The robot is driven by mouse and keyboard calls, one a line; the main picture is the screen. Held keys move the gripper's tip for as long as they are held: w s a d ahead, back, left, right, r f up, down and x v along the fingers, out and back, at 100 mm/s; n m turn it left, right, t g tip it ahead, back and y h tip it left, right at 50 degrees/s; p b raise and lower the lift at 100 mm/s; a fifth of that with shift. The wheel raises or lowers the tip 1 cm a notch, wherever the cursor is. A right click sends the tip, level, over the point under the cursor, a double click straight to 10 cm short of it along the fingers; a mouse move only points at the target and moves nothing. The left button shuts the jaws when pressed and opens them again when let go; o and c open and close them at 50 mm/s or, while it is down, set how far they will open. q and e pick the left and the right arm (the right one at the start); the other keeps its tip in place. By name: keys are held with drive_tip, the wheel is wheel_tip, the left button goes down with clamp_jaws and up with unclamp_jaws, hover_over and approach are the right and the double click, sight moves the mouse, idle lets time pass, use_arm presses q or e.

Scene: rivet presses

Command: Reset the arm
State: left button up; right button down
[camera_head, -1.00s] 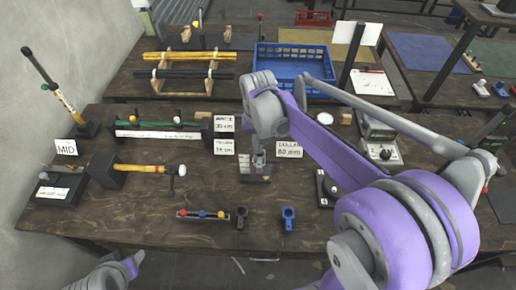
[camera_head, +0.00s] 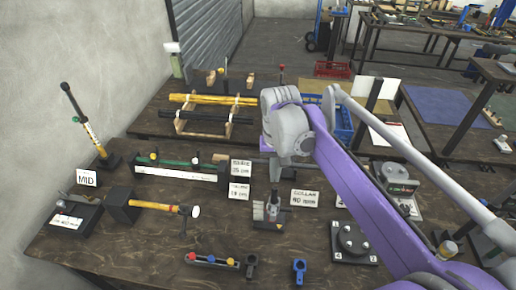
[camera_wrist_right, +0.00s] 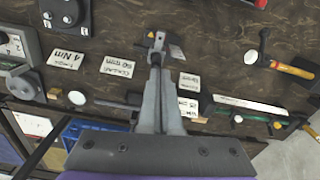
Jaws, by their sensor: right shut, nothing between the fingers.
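My right arm (camera_head: 350,180), purple and grey, comes in from the lower right and reaches over the workbench. My right gripper (camera_head: 274,176) hangs below its wrist, partly hidden by it, near a small grey device on a dark base (camera_head: 268,220). The right wrist view shows the gripper (camera_wrist_right: 156,64) with its grey fingers together and empty, pointing at that device (camera_wrist_right: 165,44). I cannot tell the exact gap between them. My left gripper is not in view.
The workbench (camera_head: 120,245) holds a hammer (camera_head: 155,206), label cards, a block with coloured knobs (camera_head: 212,260), a blue clamp (camera_head: 299,270) and a round-topped plate (camera_head: 353,242). A blue crate (camera_head: 343,122) and a pole rack (camera_head: 205,118) stand behind. The front left tabletop is clear.

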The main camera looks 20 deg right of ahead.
drive_tip(key=s+a+f+n+t, duration=0.4)
drive_tip(key=s+a+f+t, duration=0.2)
drive_tip(key=s+f, duration=0.5)
drive_tip(key=shift+s+a+n, duration=0.3)
drive_tip(key=shift+s+a, duration=0.1)
drive_tip(key=shift+s, duration=0.7)
idle(0.5)
